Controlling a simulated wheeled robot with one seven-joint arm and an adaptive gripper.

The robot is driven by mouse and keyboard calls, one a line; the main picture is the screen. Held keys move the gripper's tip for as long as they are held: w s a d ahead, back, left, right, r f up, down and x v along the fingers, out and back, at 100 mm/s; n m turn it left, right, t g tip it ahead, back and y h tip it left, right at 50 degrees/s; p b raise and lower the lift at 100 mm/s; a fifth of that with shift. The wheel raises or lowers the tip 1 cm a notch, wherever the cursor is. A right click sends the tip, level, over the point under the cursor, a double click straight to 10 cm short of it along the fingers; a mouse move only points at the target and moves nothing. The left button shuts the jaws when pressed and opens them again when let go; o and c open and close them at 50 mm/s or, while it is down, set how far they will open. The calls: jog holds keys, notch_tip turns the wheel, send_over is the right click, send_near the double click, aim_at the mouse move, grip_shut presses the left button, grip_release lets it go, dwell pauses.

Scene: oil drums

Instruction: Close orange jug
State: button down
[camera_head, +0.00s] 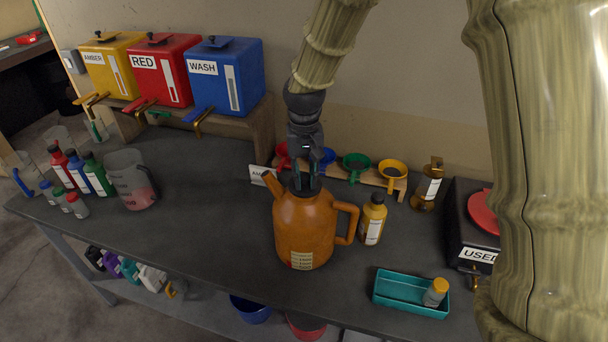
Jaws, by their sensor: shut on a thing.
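The orange jug (306,231) stands upright on the dark workbench (222,262), its spout to the left and its handle to the right. A label is low on its front. My gripper (306,186) points straight down at the jug's top opening. Its fingers are shut on a small dark piece at the mouth, which looks like the jug's cap (303,190). The fingers hide much of the cap, and I cannot tell whether it is fully seated.
Amber, red and blue drums stand on a shelf at the back left. Several bottles and a clear pitcher (131,181) are on the left. An amber bottle (373,219) stands close right of the jug. A teal tray (411,293) lies front right. Funnels (357,167) sit behind.

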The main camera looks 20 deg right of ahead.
dwell(0.3)
jog(key=c, duration=0.7)
grip_release()
jog(key=shift+r, duration=3.45)
grip_shut()
